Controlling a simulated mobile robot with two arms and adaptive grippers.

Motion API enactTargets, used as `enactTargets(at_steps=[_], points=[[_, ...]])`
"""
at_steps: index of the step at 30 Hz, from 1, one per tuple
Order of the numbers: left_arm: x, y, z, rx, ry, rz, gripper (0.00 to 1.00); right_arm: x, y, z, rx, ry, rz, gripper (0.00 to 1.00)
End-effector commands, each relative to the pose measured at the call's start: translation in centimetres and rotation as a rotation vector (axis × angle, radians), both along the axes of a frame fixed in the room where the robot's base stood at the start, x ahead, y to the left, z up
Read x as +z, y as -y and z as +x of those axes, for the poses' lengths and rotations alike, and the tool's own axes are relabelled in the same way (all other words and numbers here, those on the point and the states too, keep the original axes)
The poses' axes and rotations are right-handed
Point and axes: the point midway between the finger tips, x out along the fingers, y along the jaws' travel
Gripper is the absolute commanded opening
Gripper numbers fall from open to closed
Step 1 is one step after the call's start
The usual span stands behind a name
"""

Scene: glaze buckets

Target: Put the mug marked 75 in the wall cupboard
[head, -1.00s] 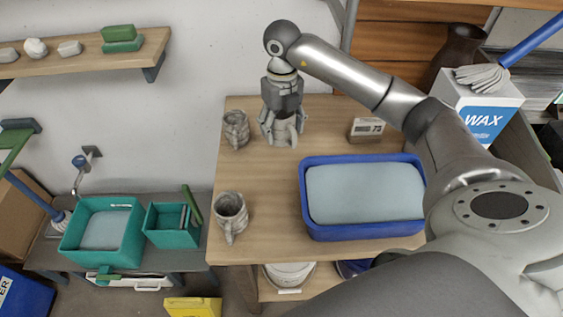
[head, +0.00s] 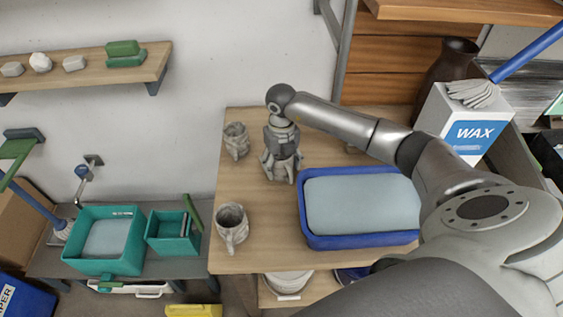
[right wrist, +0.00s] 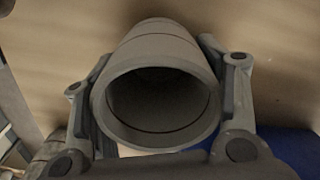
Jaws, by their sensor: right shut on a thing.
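My right gripper (head: 281,172) points down over the wooden table, left of the blue tray. In the right wrist view, its fingers (right wrist: 160,95) are shut on a grey round mug (right wrist: 160,110), one on each side, with the open mouth facing the camera. No number shows on the held mug. Two other grey, patterned mugs stand on the table: one at the back left (head: 236,141) and one at the front left (head: 231,227). I cannot read a mark on either. My left gripper is out of view. No wall cupboard can be made out for certain.
The blue tray (head: 308,226) with a pale filling takes up the table's right side. A WAX box (head: 470,128) and a dark vase (head: 447,75) stand behind. A wall shelf (head: 88,72) and teal bins (head: 104,240) are at left. Bare tabletop (head: 265,245) shows at the front.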

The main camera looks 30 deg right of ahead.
Motion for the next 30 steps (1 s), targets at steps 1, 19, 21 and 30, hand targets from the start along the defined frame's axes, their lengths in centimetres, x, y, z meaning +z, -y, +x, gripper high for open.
enactTargets(at_steps=[1,19,21,30], points=[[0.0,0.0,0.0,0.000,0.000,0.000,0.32,0.0,0.0,0.0,0.000,0.001,0.000,0.30],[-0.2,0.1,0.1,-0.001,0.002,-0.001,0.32,-0.2,0.0,0.0,0.000,-0.001,0.000,0.86],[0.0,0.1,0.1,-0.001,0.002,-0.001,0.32,0.0,0.0,0.0,0.000,0.000,0.000,0.86],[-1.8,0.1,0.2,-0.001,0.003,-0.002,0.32,4.3,0.0,0.2,0.001,0.007,0.000,0.86]])
